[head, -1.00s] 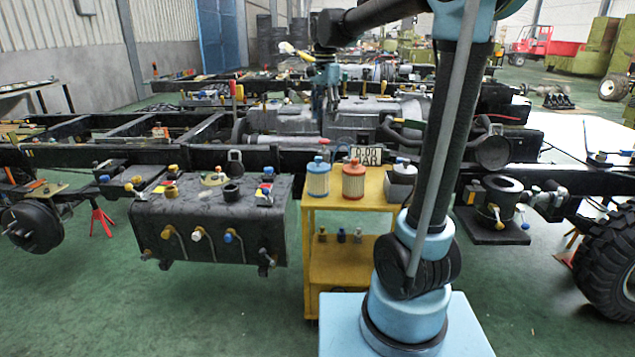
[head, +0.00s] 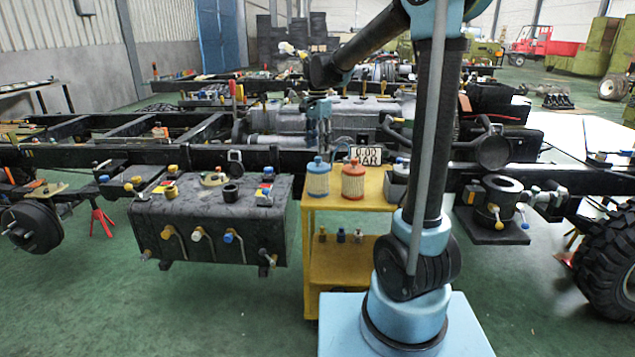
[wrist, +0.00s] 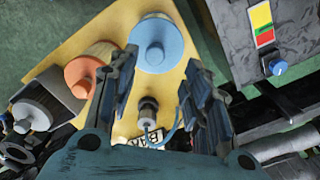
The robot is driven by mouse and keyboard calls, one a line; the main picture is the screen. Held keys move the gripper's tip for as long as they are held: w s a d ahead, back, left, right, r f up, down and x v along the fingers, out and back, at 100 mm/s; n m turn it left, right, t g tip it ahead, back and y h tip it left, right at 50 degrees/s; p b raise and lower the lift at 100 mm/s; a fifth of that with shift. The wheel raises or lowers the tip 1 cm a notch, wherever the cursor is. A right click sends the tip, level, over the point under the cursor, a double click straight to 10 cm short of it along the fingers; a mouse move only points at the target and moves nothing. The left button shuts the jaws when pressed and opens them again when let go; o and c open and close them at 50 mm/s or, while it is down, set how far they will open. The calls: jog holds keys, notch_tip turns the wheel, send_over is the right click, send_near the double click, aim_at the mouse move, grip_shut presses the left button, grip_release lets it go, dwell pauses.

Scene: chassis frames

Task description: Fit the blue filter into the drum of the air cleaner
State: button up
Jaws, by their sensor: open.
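The blue filter (head: 318,180) stands upright at the left end of the yellow cart's top. In the wrist view the blue filter (wrist: 155,44) shows its round top just beyond my fingertips, roughly between them. My gripper (head: 321,148) is above the blue filter and points down. In the wrist view my gripper (wrist: 160,65) has its two fingers spread, with nothing between them. A black open-topped drum (head: 503,187), which looks like the air cleaner's, stands on a dark plate at the right of the chassis.
An orange-red filter (head: 353,180) stands close right of the blue one on the yellow cart (head: 340,202). A whitish filter (head: 402,168) is in a grey holder further right. A number plate (head: 365,154) is behind. The black tank (head: 210,215) is left of the cart.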

aim_at(318, 157)
jog(key=shift+s+d+f, duration=0.1)
jog(key=shift+s+f, duration=0.1)
jog(key=shift+f, duration=1.3)
jog(key=shift+s+f, duration=0.2)
jog(key=shift+f, duration=1.3)
grip_shut()
